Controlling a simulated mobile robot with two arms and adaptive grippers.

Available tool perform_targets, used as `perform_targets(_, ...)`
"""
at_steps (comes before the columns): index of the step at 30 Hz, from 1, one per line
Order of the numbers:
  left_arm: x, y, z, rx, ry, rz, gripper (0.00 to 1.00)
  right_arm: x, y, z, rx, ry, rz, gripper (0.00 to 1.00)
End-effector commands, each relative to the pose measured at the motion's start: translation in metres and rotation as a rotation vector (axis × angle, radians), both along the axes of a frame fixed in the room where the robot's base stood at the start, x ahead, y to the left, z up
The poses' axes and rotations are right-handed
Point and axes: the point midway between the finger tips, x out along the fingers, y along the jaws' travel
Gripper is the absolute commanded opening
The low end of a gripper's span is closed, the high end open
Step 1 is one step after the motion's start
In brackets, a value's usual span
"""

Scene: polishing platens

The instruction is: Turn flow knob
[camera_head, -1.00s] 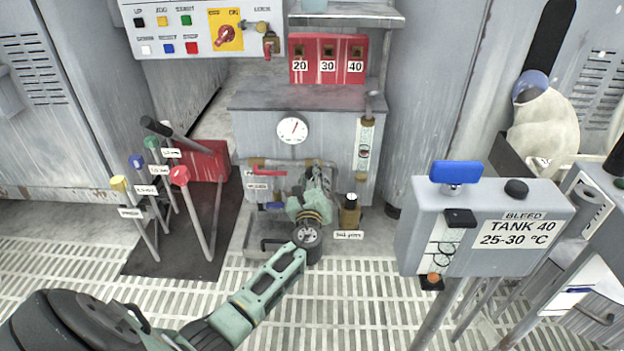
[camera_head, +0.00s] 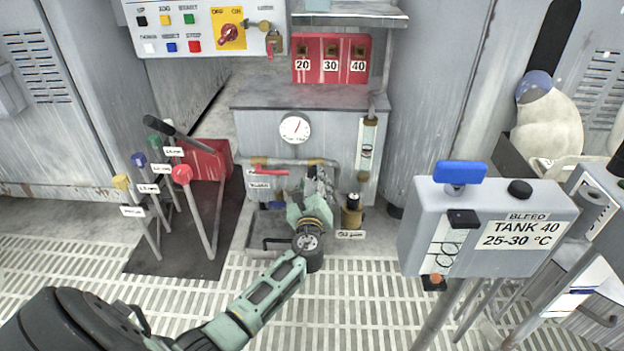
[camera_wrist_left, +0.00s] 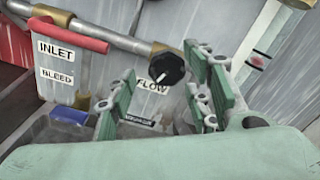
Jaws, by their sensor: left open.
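The flow knob (camera_wrist_left: 167,69) is round and black with a white pointer mark. In the left wrist view it sits at the end of a grey pipe, above the FLOW label (camera_wrist_left: 152,86). My left gripper (camera_wrist_left: 160,64) is open, and its green fingers show on both sides of the knob in the picture. I cannot tell whether they touch it. In the head view my left gripper (camera_head: 319,187) is in front of the grey cabinet (camera_head: 250,135) and hides the knob. My right gripper is not in view.
A red lever (camera_wrist_left: 67,34) and a blue handle (camera_wrist_left: 70,115) are left of the knob. A brass valve (camera_head: 352,212) stands right of my gripper. Several coloured levers (camera_head: 182,174) stand at left. The TANK 40 box (camera_head: 490,240) is at right. Grated floor is open in front.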

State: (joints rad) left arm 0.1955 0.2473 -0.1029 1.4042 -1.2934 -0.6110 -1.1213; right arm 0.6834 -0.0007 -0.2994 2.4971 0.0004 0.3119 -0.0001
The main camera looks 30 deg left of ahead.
Motion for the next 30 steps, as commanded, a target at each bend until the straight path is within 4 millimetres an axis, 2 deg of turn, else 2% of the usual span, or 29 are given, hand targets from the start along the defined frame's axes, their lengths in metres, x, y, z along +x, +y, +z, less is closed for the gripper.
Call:
perform_targets(3,-0.020,-0.012,-0.002,-0.001,0.002,0.000,0.46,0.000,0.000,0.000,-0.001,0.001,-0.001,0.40)
perform_targets(10,-0.044,-0.025,-0.001,-0.001,0.003,0.003,0.46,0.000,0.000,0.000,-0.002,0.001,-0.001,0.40)
perform_targets(30,-0.048,-0.027,-0.001,0.000,0.002,0.004,0.46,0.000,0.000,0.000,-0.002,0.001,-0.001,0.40)
